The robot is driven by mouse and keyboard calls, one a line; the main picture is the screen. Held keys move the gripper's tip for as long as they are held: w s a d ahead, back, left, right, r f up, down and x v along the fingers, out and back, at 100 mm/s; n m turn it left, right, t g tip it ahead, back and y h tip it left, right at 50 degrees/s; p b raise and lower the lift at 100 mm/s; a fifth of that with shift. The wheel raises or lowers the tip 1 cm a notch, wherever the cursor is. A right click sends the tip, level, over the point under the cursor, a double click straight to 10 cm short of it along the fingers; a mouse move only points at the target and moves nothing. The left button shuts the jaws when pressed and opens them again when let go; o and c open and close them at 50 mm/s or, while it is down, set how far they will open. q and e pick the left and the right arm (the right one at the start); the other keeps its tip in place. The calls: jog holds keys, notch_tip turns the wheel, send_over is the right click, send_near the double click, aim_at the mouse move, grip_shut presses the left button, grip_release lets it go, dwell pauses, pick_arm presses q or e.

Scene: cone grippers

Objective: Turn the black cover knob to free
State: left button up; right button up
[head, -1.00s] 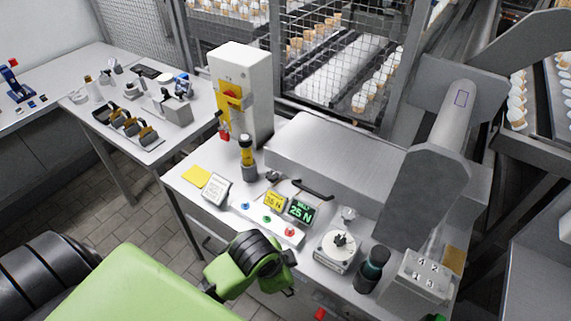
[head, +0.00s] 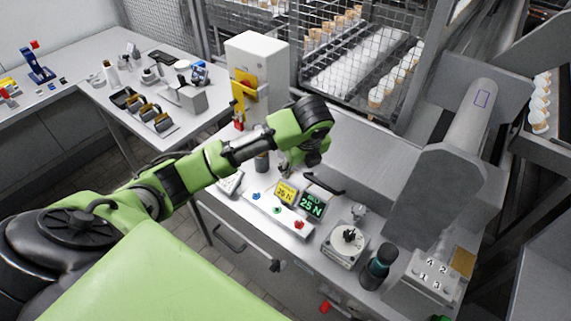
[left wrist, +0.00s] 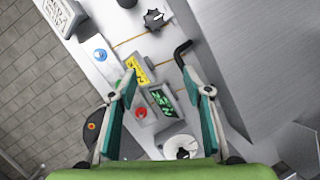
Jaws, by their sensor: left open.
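A black lobed knob (left wrist: 155,18) sits beside the bent black handle (left wrist: 182,52) of the large grey cover, at the top of the left wrist view. In the head view my left wrist mostly hides that spot, while the handle (head: 325,186) shows. My left gripper (left wrist: 161,82) is open and empty, its teal-lined fingers spread over the panel with the yellow and green displays; the knob lies beyond the fingertips, apart from them. In the head view the left arm reaches over the table from the left, its wrist in front of the grey cover (head: 365,160). My right gripper is not in view.
A white round device (head: 340,252) with a black star knob and a dark bottle (head: 377,266) stand right. A white tower (head: 257,65) rises behind my forearm.

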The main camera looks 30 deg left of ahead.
pick_arm(q)
jog(key=w+a+r+m, duration=0.1)
jog(key=w+a+r, duration=0.1)
jog(key=a+r, duration=0.15)
jog(key=shift+y, duration=0.3)
jog(key=x, duration=0.6)
jog(key=p+x, duration=0.1)
jog(key=x, duration=0.5)
jog(key=shift+a+f+p, duration=0.3)
jog(key=shift+w+a+f, duration=0.15)
jog(key=shift+a+f, duration=0.05)
jog(key=shift+f, duration=0.4)
jog(key=c, duration=1.1)
